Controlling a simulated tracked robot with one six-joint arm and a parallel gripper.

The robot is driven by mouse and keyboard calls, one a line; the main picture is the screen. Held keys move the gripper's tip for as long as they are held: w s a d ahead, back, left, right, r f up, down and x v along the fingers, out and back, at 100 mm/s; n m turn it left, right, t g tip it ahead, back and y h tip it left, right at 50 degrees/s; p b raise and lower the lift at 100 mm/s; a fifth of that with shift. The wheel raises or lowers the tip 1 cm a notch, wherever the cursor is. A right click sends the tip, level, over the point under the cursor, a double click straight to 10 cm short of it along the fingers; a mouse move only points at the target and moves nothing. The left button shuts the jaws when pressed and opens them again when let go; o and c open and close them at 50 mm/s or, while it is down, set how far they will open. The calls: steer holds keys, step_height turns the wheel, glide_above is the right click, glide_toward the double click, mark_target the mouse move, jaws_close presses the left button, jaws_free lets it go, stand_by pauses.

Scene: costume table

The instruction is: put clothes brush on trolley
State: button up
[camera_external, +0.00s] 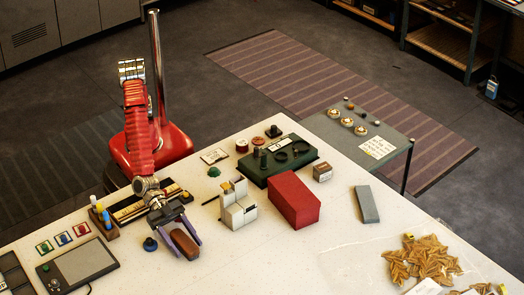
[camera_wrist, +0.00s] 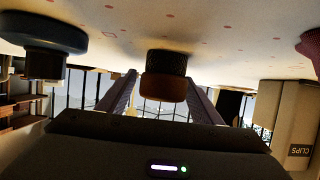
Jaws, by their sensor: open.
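The clothes brush (camera_external: 185,244), a brown rounded block with a dark part, lies on the white table near its front. It also shows in the wrist view (camera_wrist: 165,88), which sees the table top along the upper edge. My gripper (camera_external: 179,241) is open, its two purple-grey fingers on either side of the brush. In the wrist view a gap shows between the brush and each finger. The trolley appears to be the grey-topped stand (camera_external: 398,137) beyond the table's far edge. It carries several gold round pieces, small knobs and a paper sheet.
A blue knob (camera_external: 150,244) stands just left of my gripper. To the right are a white organiser (camera_external: 238,212), a red box (camera_external: 294,199) and a dark green case (camera_external: 268,178). A grey block (camera_external: 367,204) and a brown heap (camera_external: 425,262) lie further right.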

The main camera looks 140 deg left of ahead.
mark_target(184, 241)
steer(key=shift+c, duration=0.6)
steer(key=c, duration=1.2)
steer(key=shift+o, duration=0.2)
step_height(184, 241, up, 10)
stand_by(0.3)
